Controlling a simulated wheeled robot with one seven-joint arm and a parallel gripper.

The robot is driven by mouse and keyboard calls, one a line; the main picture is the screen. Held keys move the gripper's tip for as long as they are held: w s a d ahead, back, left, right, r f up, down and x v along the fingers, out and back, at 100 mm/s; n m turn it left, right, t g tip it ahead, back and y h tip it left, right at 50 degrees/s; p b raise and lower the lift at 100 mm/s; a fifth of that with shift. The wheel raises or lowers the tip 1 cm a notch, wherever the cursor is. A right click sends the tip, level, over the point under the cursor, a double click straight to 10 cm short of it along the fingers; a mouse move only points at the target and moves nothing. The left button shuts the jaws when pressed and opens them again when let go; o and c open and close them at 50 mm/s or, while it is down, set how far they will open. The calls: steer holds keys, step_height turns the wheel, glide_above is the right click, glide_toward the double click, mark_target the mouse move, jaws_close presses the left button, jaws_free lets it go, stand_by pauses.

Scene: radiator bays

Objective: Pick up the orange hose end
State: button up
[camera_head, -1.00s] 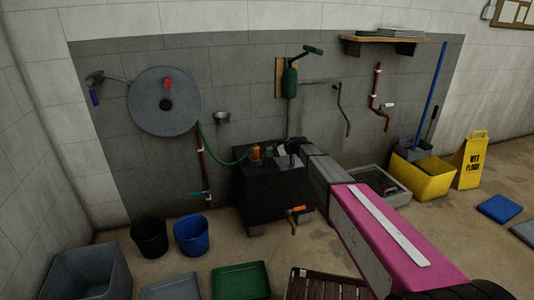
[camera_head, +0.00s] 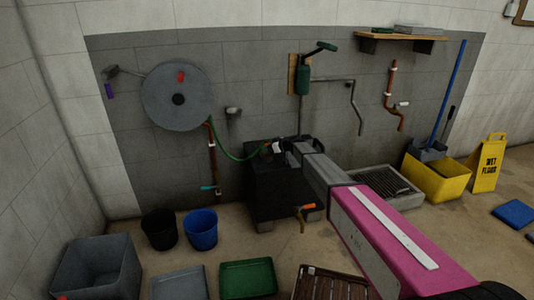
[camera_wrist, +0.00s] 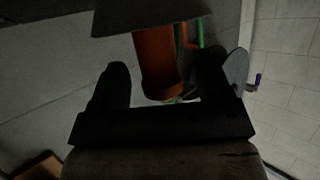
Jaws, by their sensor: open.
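The orange hose end (camera_wrist: 157,62) shows in the wrist view as an orange cylinder, seen between my two dark fingers. I cannot tell whether it lies between the fingertips or just beyond them. In the head view it is a small orange spot (camera_head: 267,150) above the black box, mostly covered by my gripper (camera_head: 279,148). The green hose (camera_head: 229,153) runs to it from the left. In the wrist view my gripper (camera_wrist: 162,72) is open, with a finger on each side of the orange part.
The black box (camera_head: 266,200) stands below my gripper, with an orange-handled tap (camera_head: 303,212) at its front. The grey hose reel (camera_head: 160,110) hangs on the wall. A green pump (camera_head: 303,85) is above. Buckets and trays stand on the floor to the left.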

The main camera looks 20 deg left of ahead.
steer(key=shift+w+a+f, duration=0.2)
steer(key=shift+a+f, duration=0.05)
steer(key=shift+a, duration=0.25)
steer(key=c, duration=1.1)
steer(key=shift+r, duration=0.1)
